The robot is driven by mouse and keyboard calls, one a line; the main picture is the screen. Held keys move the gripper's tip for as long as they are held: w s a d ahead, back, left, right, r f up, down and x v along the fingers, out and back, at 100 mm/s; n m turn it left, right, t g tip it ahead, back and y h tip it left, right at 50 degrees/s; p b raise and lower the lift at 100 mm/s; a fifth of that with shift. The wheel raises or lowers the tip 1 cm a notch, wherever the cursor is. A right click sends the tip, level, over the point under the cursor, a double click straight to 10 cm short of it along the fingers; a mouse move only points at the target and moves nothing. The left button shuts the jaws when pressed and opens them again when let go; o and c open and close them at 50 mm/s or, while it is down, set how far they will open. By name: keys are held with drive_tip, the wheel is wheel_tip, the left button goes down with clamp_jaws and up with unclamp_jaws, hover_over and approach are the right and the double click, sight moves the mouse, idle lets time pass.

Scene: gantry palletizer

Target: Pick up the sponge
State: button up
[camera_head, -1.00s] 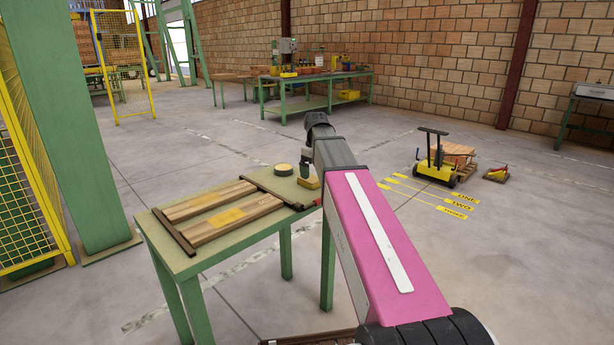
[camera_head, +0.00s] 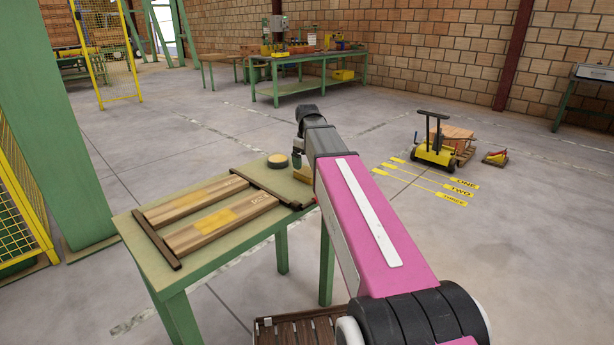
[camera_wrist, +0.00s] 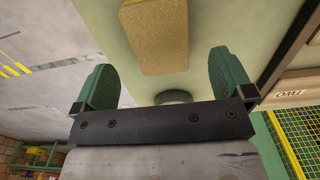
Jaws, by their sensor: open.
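The sponge (camera_wrist: 155,38) is a yellow-brown block lying on the green table (camera_head: 150,290). In the wrist view it is at the top centre, beyond the fingertips and in line with the gap between them. My gripper (camera_wrist: 162,62) is open and empty, with one green finger on each side of the gap. In the head view my gripper (camera_head: 297,160) hangs over the table's far right end, and my arm covers part of it.
A dark round disc with a tan top (camera_head: 277,160) stands on the table close to my gripper. Wooden planks (camera_head: 215,225) between dark bars cover the table's left part. A yellow wheeled machine (camera_head: 434,150) stands on the floor at right. A green workbench (camera_head: 300,85) is behind.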

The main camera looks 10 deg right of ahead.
sight(307, 171)
drive_tip(key=shift+f, duration=2.8)
drive_tip(key=c, duration=1.1)
drive_tip(key=shift+o, duration=0.2)
drive_tip(key=shift+r, duration=0.15)
drive_tip(key=shift+r, duration=0.5)
drive_tip(key=r, duration=0.2)
drive_tip(key=s+r, duration=0.1)
drive_tip(key=shift+a+r, duration=0.3)
drive_tip(key=shift+a, duration=0.1)
drive_tip(key=s+a+r, duration=0.6)
drive_tip(key=s, duration=0.2)
drive_tip(key=shift+a, duration=0.4)
drive_tip(key=shift+w+r, duration=0.1)
drive_tip(key=shift+o, duration=0.6)
